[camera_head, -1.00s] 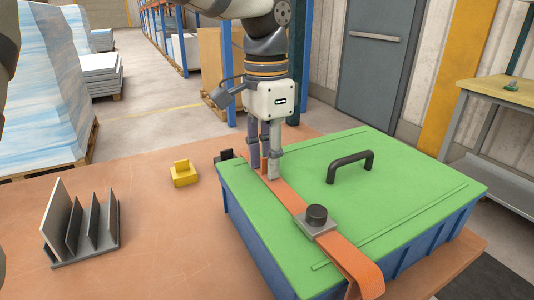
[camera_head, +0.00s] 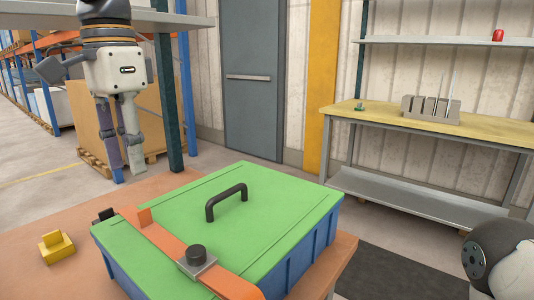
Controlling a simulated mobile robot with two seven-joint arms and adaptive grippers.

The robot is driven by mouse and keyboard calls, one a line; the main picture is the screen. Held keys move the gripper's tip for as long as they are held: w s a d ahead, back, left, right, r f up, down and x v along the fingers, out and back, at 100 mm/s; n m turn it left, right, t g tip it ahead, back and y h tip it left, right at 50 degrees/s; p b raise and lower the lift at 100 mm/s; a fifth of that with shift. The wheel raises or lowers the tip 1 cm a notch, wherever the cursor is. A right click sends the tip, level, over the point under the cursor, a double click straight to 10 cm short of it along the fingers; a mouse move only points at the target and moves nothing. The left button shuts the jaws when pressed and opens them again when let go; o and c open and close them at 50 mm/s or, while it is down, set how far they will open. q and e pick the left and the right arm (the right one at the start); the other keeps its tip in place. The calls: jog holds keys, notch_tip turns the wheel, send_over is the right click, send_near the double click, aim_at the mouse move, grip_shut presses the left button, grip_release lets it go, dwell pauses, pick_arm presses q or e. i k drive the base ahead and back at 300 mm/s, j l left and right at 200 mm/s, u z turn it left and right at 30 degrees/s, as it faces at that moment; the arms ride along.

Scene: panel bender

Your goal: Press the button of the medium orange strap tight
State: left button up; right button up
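The orange strap (camera_head: 163,239) runs over the green lid (camera_head: 262,216) of a blue crate (camera_head: 290,270), from the back left to the front right edge. A grey square buckle (camera_head: 208,268) sits on the strap with a round black button (camera_head: 196,251) standing raised on top. My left gripper (camera_head: 128,177) hangs above and behind the crate's back left corner, apart from the strap, fingers pointing down, open and empty. At the lower right my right arm shows partly; its gripper is out of view.
A black handle (camera_head: 227,199) rises from the lid. A small yellow block (camera_head: 57,247) lies on the brown table (camera_head: 40,285) at the left. A workbench (camera_head: 390,121) with a grey slotted rack (camera_head: 430,109) stands at the back right. The air above the buckle is clear.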

aim_at(196, 256)
jog(key=k+l, duration=1)
jog(key=k, duration=0.2)
